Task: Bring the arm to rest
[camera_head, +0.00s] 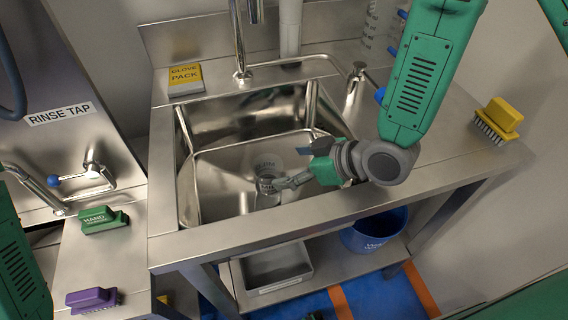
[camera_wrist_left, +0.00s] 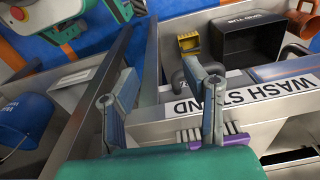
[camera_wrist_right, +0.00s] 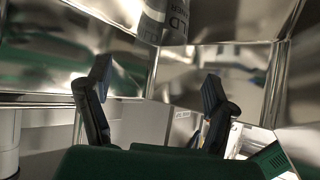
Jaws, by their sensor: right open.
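My right gripper (camera_head: 290,168) is over the metal sink basin (camera_head: 215,165), its arm coming down from the upper right. In the right wrist view its two fingers (camera_wrist_right: 156,82) stand apart with nothing between them. A grey lettered cylinder (camera_head: 267,168) is in the basin beside this gripper; it also shows in the right wrist view (camera_wrist_right: 165,18). My left gripper (camera_wrist_left: 160,92) shows in the left wrist view with its fingers apart and empty, above a metal stand labelled WASH STAND. In the head view only parts of the left arm show at the left edge.
A yellow brush (camera_head: 500,116) stands on the right of the counter, a GLOVE PACK (camera_head: 186,79) at the back left. Green (camera_head: 103,220) and purple (camera_head: 92,298) brushes lie at the left. A tap (camera_head: 240,45) rises behind the sink. A blue bucket (camera_head: 372,236) stands below.

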